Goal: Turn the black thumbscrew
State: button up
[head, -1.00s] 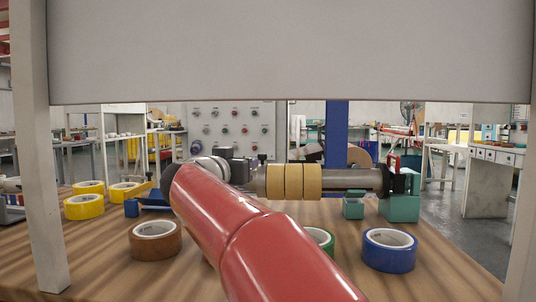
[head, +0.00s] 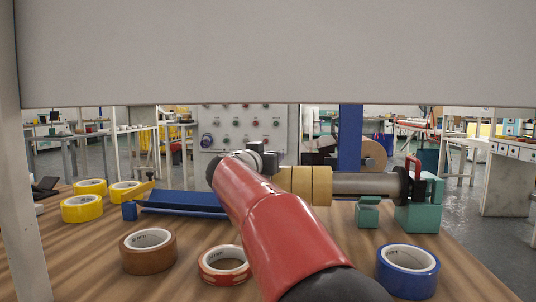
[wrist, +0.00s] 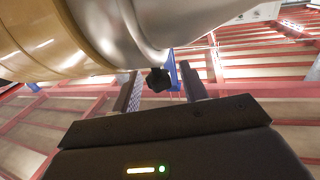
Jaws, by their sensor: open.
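The black thumbscrew (wrist: 158,80) shows in the wrist view as a small lobed knob under a shiny metal shaft (wrist: 125,25). My gripper (wrist: 161,70) is open, with one finger to the left and one to the right of the thumbscrew in the picture. Contact between finger and knob cannot be made out. In the head view my red arm reaches to the machine and the thumbscrew is not visible. Yellow tape rolls (head: 305,185) sit on the machine's grey shaft (head: 365,186).
A blue tape roll (head: 407,270), a brown roll (head: 148,251) and a red-and-white roll (head: 224,265) lie on the wooden table (head: 95,265). Yellow rolls (head: 83,208) lie at the left. A teal support (head: 417,217) stands at the shaft's right end. A grey panel (head: 270,55) hangs above.

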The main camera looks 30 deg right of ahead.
grip_shut()
dwell(0.3)
